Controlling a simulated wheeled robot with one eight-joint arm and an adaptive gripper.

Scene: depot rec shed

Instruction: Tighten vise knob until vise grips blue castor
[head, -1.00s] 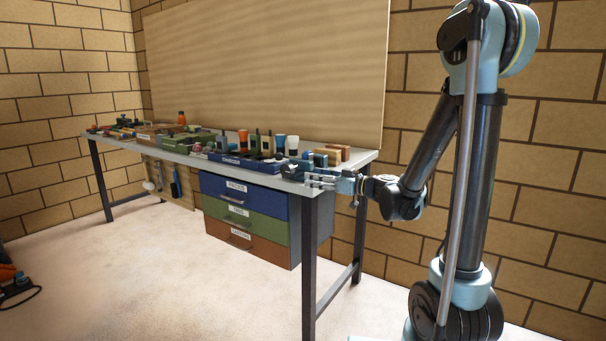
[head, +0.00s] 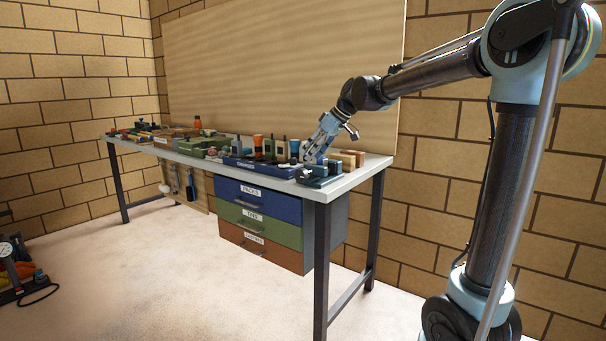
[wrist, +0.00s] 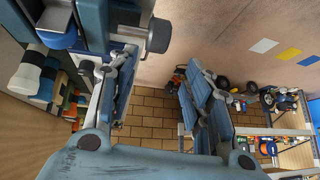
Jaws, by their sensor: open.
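The blue-grey vise (head: 322,178) stands on the near right end of the bench. In the wrist view, parts of the vise (wrist: 92,18) fill the top left, and a dark grey round knob (wrist: 158,36) sticks out from them. The knob shows just beyond the fingertips, nearer the left finger. I cannot make out the blue castor for certain, nor whether the vise jaws touch it.
The bench (head: 345,185) carries a blue tray (head: 245,165), a green case (head: 205,145) and several small blocks and bottles. Labelled drawers (head: 258,222) hang below. A plain board (head: 290,70) stands behind. The floor in front is clear.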

